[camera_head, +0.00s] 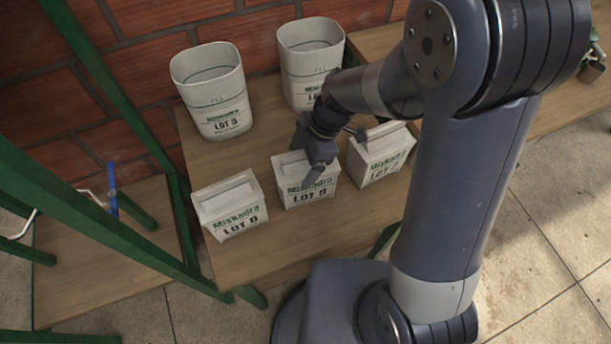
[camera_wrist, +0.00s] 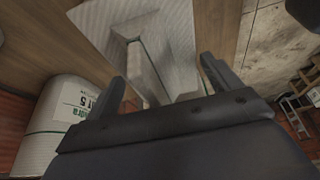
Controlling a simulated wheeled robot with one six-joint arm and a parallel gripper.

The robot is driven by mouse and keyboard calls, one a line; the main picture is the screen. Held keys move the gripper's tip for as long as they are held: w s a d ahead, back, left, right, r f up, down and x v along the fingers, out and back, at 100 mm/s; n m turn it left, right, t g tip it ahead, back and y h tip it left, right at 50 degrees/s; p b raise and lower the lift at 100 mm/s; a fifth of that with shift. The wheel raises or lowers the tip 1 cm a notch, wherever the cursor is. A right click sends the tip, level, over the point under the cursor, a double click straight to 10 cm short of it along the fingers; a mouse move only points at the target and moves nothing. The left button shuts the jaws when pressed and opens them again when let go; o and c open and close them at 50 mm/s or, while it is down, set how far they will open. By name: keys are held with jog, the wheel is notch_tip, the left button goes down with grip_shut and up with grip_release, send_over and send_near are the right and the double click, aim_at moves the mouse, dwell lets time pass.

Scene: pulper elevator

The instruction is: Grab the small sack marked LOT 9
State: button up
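Three small pale sacks with green Miskadra print stand in a row on the wooden table's front part. The middle sack (camera_head: 300,187) looks marked LOT 9, but its last digit is small and partly hard to read. The left sack (camera_head: 232,206) has a digit I cannot read surely; the right sack (camera_head: 381,155) reads like LOT 7. My gripper (camera_head: 319,170) is over the middle sack, hiding part of its top. In the wrist view, my gripper (camera_wrist: 163,72) is open, its fingers either side of the sack's raised top ridge (camera_wrist: 147,72). Contact is not clear.
Two larger open-topped sacks stand behind: a left one (camera_head: 213,95) marked like LOT 5 and a right one (camera_head: 311,62) partly behind my arm. The left small sack is close beside the middle one. A green frame (camera_head: 150,150) rises at the left; a brick wall (camera_head: 140,75) is behind.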

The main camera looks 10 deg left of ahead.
jog(key=c, duration=1.6)
jog(key=shift+c, duration=0.5)
jog(key=shift+r, duration=0.15)
